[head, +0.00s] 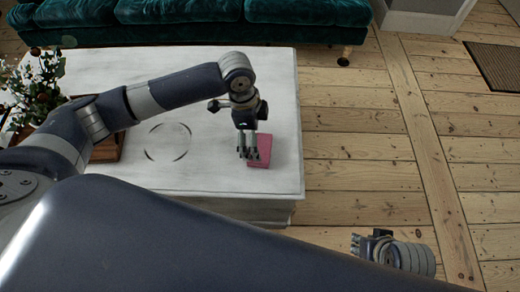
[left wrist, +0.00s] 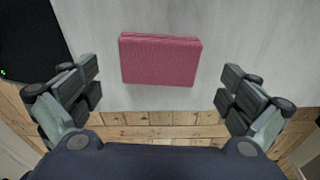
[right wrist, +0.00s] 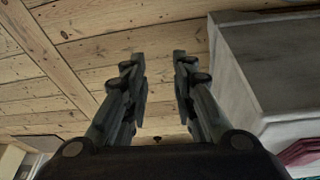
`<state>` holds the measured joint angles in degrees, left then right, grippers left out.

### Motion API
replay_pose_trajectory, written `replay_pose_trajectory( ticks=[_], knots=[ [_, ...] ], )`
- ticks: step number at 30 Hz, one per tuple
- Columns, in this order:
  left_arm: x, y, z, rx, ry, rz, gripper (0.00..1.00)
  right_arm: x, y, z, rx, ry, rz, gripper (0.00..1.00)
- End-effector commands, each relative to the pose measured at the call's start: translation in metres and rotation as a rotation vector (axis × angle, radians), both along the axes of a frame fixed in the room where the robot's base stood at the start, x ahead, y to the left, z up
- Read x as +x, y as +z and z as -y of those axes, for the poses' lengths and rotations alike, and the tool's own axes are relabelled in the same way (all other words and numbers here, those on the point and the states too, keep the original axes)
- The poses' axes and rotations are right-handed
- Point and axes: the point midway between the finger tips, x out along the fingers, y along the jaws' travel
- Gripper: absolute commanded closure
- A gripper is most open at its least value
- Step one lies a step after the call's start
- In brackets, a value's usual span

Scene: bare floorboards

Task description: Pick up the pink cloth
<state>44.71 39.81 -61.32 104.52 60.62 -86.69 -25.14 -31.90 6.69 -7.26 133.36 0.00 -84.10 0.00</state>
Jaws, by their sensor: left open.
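The pink cloth (head: 267,147) is a flat, folded rectangle lying near the right front corner of the white table (head: 220,175). It shows whole in the left wrist view (left wrist: 160,60), and a pink edge shows at the lower right of the right wrist view (right wrist: 302,150). My left gripper (head: 253,155) is above the cloth and hides part of it in the head view. In the left wrist view its fingers (left wrist: 160,83) are wide apart, with the cloth between and slightly ahead of them. My right gripper (head: 356,244) is off the table over the floor; its fingers (right wrist: 158,65) are apart and empty.
A leafy plant (head: 38,90) and a brown wooden tray (head: 108,147) are at the table's left. A dark ring mark (head: 167,142) is on the tabletop. A green sofa (head: 190,12) stands behind. Bare floorboards (head: 350,120) lie to the right, with a dark mat (head: 498,62) farther off.

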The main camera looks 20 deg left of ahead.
Motion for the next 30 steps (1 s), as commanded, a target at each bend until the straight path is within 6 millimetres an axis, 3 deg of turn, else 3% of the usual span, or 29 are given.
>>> replay_pose_trajectory(
  ticks=[7,10,15,23,27,30],
  knots=[
    [0.0,-0.019,0.005,0.0,-0.001,0.0,0.0,-0.007,0.023,0.001,0.001,-0.001,0.014,0.75],
    [-0.001,-0.036,0.008,0.0,0.0,-0.001,0.0,-0.011,0.031,0.002,0.0,-0.002,0.02,0.75],
    [0.0,-0.051,0.01,0.001,-0.001,0.001,0.0,-0.011,0.023,0.002,0.0,-0.003,0.016,0.75],
    [0.0,-0.051,0.01,0.0,-0.001,0.002,0.0,-0.011,0.024,0.002,0.0,-0.003,0.016,0.75],
    [0.0,-0.051,0.01,0.0,-0.001,0.001,0.32,-0.011,0.024,0.002,0.0,-0.003,0.016,0.75],
    [0.0,-0.051,0.01,0.0,-0.001,0.001,0.35,-0.011,0.024,0.002,0.0,-0.003,0.016,0.75]
  ],
)
